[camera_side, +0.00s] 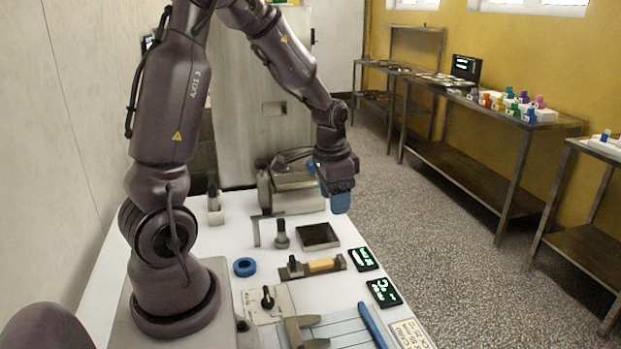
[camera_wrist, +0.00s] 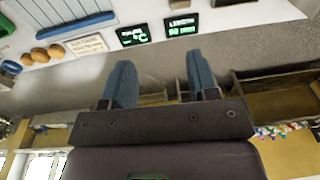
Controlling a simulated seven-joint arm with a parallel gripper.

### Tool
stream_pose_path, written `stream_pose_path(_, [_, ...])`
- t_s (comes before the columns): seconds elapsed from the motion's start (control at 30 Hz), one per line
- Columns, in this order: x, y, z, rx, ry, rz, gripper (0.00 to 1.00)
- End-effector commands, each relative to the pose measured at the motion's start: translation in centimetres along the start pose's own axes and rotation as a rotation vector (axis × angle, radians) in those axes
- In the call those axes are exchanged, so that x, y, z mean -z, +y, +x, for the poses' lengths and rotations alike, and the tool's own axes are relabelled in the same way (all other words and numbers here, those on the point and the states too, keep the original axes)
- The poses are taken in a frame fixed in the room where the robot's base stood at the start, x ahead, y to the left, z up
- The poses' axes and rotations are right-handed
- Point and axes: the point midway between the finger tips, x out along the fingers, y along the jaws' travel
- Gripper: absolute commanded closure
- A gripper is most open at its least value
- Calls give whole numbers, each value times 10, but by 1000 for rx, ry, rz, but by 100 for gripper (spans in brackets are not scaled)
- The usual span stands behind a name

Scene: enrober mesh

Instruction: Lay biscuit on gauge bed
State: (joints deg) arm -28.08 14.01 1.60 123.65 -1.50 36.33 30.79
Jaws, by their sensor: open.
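A tan-orange bar (camera_side: 324,265), which looks like a finger biscuit, lies on a low dark metal fixture (camera_side: 292,270) that looks like the gauge bed, at mid-table in the side view. Several rounded brown biscuits (camera_wrist: 40,55) lie near the table edge at the left of the wrist view. My gripper (camera_side: 341,203) has blue fingers and hangs at the table's far right edge, apart from the fixture and bar. In the wrist view my gripper (camera_wrist: 158,78) is open, with nothing between its fingers.
Two dark displays (camera_side: 363,259) (camera_side: 384,292) stand along the right edge. A square dark tray (camera_side: 318,237), a knobbed post (camera_side: 281,236), a blue ring (camera_side: 245,267) and a blue-railed slatted panel (camera_side: 345,332) occupy the table. A metal cylinder housing (camera_side: 296,189) is behind.

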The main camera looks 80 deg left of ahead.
Motion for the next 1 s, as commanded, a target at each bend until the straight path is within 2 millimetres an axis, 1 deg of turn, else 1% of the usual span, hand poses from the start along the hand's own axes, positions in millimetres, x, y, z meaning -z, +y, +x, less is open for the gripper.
stream_pose_path(0.03, [4, 19, -26, 14, 45, 12, 46])
stream_pose_path(0.13, [-1, 54, -68, 24, 115, 12, 46])
stream_pose_path(0.2, [-9, 77, -92, 24, 164, 11, 46])
stream_pose_path(0.3, [-26, 107, -122, 16, 237, 9, 46])
stream_pose_path(0.4, [-47, 131, -144, 0, 300, 5, 46])
stream_pose_path(0.5, [-65, 146, -156, -19, 348, -1, 46])
stream_pose_path(0.63, [-80, 156, -164, -38, 385, -7, 46])
stream_pose_path(0.77, [-85, 160, -166, -44, 395, -10, 46])
stream_pose_path(1.0, [-85, 159, -166, -44, 395, -11, 46])
